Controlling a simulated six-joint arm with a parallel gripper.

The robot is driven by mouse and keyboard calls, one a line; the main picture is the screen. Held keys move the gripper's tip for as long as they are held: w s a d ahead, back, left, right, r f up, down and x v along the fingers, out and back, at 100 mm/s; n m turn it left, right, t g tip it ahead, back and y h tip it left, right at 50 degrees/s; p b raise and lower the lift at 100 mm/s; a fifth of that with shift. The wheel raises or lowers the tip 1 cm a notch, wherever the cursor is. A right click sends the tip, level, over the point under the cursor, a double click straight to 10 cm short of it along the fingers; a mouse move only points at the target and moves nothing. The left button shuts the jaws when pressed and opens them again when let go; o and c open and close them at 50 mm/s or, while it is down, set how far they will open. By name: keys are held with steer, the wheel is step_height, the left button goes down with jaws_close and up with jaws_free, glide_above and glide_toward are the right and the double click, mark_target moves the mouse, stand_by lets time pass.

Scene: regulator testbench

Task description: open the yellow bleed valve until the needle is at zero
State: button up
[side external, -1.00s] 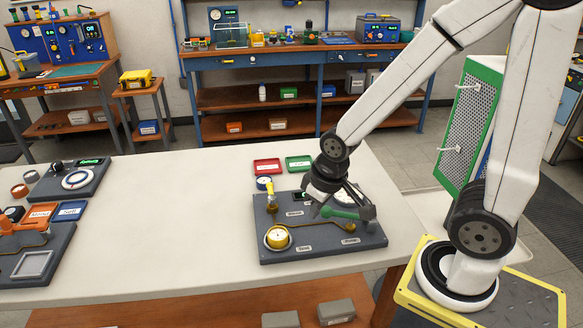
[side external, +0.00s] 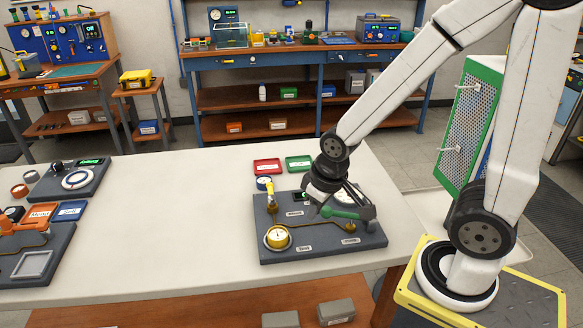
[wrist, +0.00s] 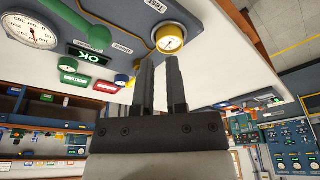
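A yellow upright valve piece (side external: 270,195) stands at the left back of the grey test board (side external: 325,249); its yellow top shows left of my fingers in the wrist view (wrist: 120,78). A brass-rimmed gauge (side external: 277,238) sits at the board's front left and shows in the wrist view (wrist: 170,39); its needle is too small to read. A large white dial (wrist: 30,31) is at the wrist view's upper left. My gripper (wrist: 159,62) has its fingers nearly together, with a narrow gap and nothing visible between them. In the side view it is over the board's right part, beside a green handle (side external: 343,213).
A lit display (wrist: 88,53) reads OK. A red tray (side external: 267,166) and a green tray (side external: 299,163) lie behind the board. Another board (side external: 68,180) and a blue tray (side external: 71,211) are at far left. The white bench (side external: 170,220) is clear between.

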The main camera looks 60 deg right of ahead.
steer(key=o, duration=0.4)
steer(key=shift+w, duration=0.1)
steer(key=shift+c, duration=0.2)
steer(key=shift+o, duration=0.6)
steer(key=shift+w, duration=0.25)
steer(key=m+g+h, duration=0.2)
steer(key=m+g, duration=0.2)
steer(key=m, duration=0.5)
glide_toward(270, 187)
steer(key=shift+w+d+f, duration=0.1)
steer(key=shift+d+f, duration=0.15)
steer(key=shift+f, duration=0.25)
steer(key=shift+x, duration=3.9)
steer(key=shift+a, duration=0.1)
jaws_close()
